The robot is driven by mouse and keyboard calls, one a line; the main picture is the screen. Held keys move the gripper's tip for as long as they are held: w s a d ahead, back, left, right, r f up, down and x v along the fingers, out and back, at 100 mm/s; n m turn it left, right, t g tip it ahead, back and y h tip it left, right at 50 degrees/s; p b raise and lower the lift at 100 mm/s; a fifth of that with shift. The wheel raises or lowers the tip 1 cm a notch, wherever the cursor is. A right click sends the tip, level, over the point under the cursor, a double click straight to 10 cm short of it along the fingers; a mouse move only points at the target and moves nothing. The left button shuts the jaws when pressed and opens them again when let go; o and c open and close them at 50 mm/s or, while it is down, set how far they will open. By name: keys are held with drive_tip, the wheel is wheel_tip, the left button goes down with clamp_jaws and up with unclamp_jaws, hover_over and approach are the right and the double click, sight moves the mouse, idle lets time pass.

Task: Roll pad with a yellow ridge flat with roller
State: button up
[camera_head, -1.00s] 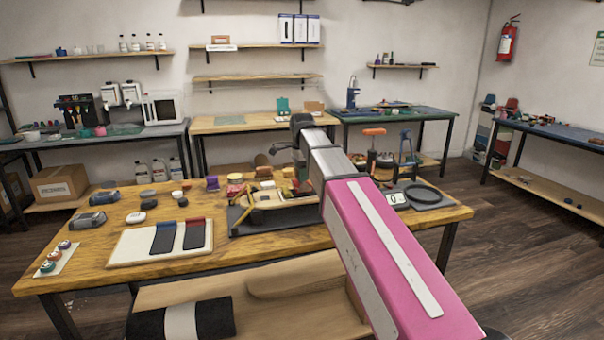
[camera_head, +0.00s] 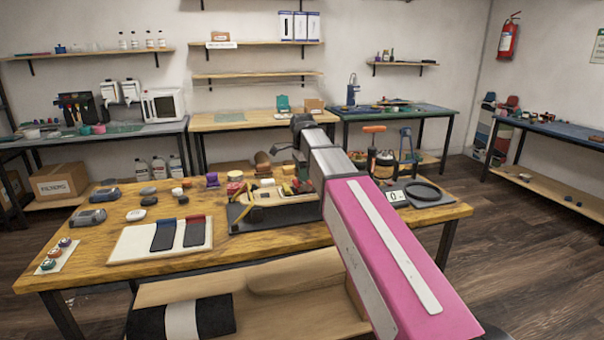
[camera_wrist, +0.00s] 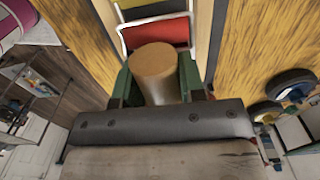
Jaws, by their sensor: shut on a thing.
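My gripper (camera_wrist: 157,82) has green fingers shut on a tan cylindrical handle in the wrist view. I take this for the roller handle (camera_wrist: 155,64); I cannot clearly see its roller end. A red block-like surface (camera_wrist: 160,33) and a yellow edge (camera_wrist: 140,3) lie beyond it. I cannot tell whether that edge is the pad's ridge. My arm hides part of the tray. The contact between roller and pad is hidden.
A white board (camera_head: 135,243) at the table's front left carries a blue-ended dark pad (camera_head: 163,236) and a red-ended one (camera_head: 194,233). A black ring (camera_head: 423,192) lies at right. Several small items crowd the table's back.

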drive_tip(key=shift+w+d+f, duration=0.1)
drive_tip(key=shift+w+d, duration=0.15)
drive_tip(key=shift+d, duration=0.75)
drive_tip(key=shift+w+d+r, duration=0.1)
drive_tip(key=shift+w+d, duration=0.2)
drive_tip(key=shift+d, duration=0.65)
drive_tip(key=shift+w+d+f, duration=0.1)
drive_tip(key=shift+w+d, duration=0.15)
drive_tip(key=shift+d, duration=0.75)
drive_tip(key=shift+s+a, duration=0.25)
drive_tip(key=shift+a, duration=0.55)
drive_tip(key=shift+s+a, duration=0.2)
drive_tip(key=shift+a, duration=0.55)
drive_tip(key=shift+s+a, duration=0.25)
drive_tip(key=shift+a, duration=0.55)
drive_tip(key=shift+s+a, duration=0.2)
drive_tip(key=shift+a, duration=0.55)
drive_tip(key=shift+w+d, duration=0.3)
drive_tip(key=shift+d, duration=0.75)
drive_tip(key=shift+w+d, duration=0.35)
drive_tip(key=shift+d, duration=0.65)
drive_tip(key=shift+w+d, duration=0.3)
drive_tip(key=shift+d, duration=0.75)
drive_tip(key=shift+a, duration=0.15)
